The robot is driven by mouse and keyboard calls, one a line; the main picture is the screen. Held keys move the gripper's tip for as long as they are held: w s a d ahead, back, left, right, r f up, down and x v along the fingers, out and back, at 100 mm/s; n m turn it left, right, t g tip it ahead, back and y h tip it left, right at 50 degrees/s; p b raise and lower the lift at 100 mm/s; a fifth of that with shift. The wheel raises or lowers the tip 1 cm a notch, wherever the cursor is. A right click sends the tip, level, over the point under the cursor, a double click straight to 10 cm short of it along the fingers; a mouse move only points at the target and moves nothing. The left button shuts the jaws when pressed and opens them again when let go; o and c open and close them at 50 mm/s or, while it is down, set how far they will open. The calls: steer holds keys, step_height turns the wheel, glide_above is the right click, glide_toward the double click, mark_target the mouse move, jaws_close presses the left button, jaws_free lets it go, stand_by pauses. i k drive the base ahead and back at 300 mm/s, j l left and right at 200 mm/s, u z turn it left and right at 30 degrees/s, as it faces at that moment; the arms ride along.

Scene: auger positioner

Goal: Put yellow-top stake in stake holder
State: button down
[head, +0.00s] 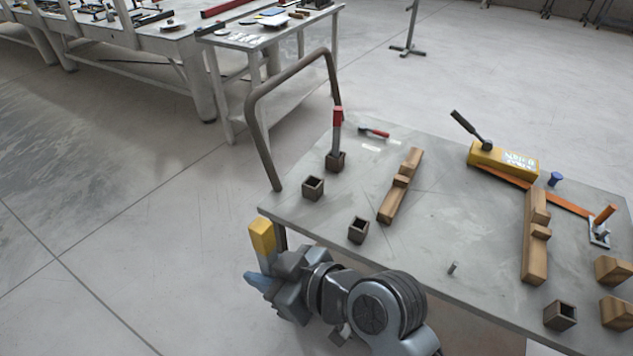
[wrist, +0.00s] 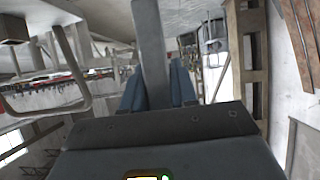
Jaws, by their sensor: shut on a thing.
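The yellow-top stake (head: 262,237) stands roughly upright in my gripper (head: 264,277), off the front-left edge of the cart table. In the wrist view my gripper's blue fingers (wrist: 158,88) are shut on the grey shaft of the yellow-top stake (wrist: 149,40); its top is out of that view. Small square open holders stand on the table: an empty one at the left (head: 313,188), an empty one near the front edge (head: 358,230), and one at the front right (head: 560,315). A red-top stake (head: 337,125) stands in another holder (head: 335,162).
The grey table (head: 440,240) carries wooden bars (head: 401,185) (head: 536,240), a yellow tool (head: 502,160), a red-handled tool (head: 374,132) and wooden blocks at the right (head: 614,270). A bent metal handle (head: 290,75) rises at the table's left edge. A small peg (head: 453,267) stands near the front.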

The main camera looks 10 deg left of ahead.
mark_target(311, 194)
steer(key=i, duration=1.1)
